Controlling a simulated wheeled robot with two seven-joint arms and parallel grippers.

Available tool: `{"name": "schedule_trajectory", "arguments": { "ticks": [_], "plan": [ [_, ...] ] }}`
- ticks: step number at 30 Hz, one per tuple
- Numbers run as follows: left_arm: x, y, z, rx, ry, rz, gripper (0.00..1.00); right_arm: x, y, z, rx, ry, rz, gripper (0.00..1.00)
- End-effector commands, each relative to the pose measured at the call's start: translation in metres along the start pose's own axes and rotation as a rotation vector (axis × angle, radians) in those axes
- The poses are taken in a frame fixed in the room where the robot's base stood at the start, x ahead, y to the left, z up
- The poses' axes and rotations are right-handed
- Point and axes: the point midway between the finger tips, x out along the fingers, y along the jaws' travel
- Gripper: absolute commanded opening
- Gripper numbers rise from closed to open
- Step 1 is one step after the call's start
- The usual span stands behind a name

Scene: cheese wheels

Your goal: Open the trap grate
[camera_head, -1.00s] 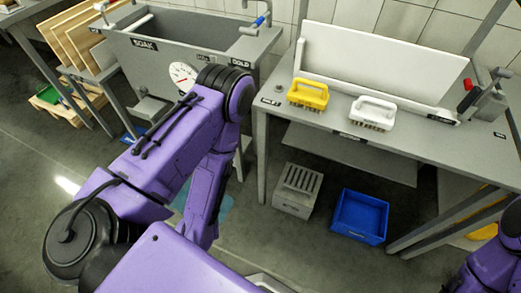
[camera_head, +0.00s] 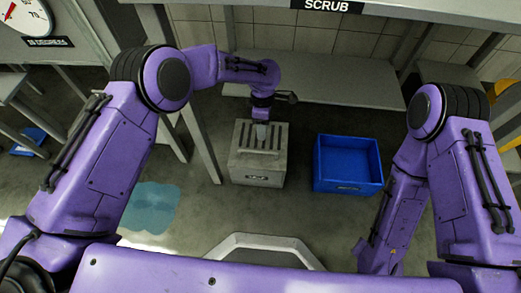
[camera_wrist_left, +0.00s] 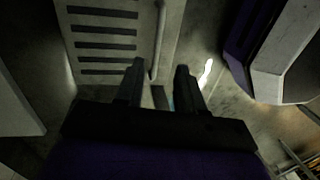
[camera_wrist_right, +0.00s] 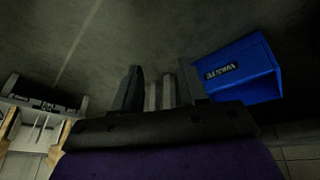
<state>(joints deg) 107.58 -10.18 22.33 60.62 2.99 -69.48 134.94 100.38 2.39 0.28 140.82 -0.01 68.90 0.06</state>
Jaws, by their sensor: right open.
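The trap is a grey box on the floor with a slotted grate (camera_head: 262,137) on top, lying flat in the head view. In the left wrist view the grate (camera_wrist_left: 104,44) is at the upper left, with a thin bar handle (camera_wrist_left: 160,38) along its side. My left gripper (camera_head: 262,140) points down at the grate. Its fingers (camera_wrist_left: 160,80) are apart, and the bar's end shows near the left finger; I cannot tell whether they touch. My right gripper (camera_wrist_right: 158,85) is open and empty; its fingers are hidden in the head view.
A blue bin (camera_head: 347,165) stands right of the trap and shows in the right wrist view (camera_wrist_right: 240,72). A wet patch (camera_head: 150,207) lies on the floor at the left. A table edge (camera_head: 420,14) and lower shelf (camera_head: 320,90) are behind the trap.

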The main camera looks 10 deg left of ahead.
Motion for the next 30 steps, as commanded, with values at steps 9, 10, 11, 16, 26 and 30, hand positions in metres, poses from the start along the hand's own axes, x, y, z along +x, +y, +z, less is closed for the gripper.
{"name": "schedule_trajectory", "arguments": {
  "ticks": [9, 10, 11, 16, 26, 30],
  "plan": [
    [0.046, 0.003, -0.011, -0.045, 0.018, -0.009, 0.38, 0.025, -0.002, 0.013, 0.001, -0.005, 0.000, 0.43],
    [0.053, 0.002, -0.011, -0.046, 0.017, -0.009, 0.38, 0.027, -0.002, 0.014, 0.002, -0.005, 0.000, 0.43],
    [0.060, 0.003, -0.011, -0.046, 0.017, -0.007, 0.38, 0.030, -0.003, 0.015, 0.002, -0.006, 0.000, 0.43],
    [0.089, 0.002, -0.012, -0.045, 0.017, -0.006, 0.38, 0.040, -0.003, 0.023, -0.028, -0.041, -0.003, 0.43],
    [0.099, 0.002, -0.010, -0.041, 0.018, -0.005, 0.38, 0.041, -0.002, 0.030, -0.074, -0.092, -0.005, 0.43],
    [0.099, 0.002, -0.010, -0.041, 0.018, -0.005, 0.15, 0.041, -0.002, 0.030, -0.073, -0.092, -0.005, 0.43]
  ]
}}
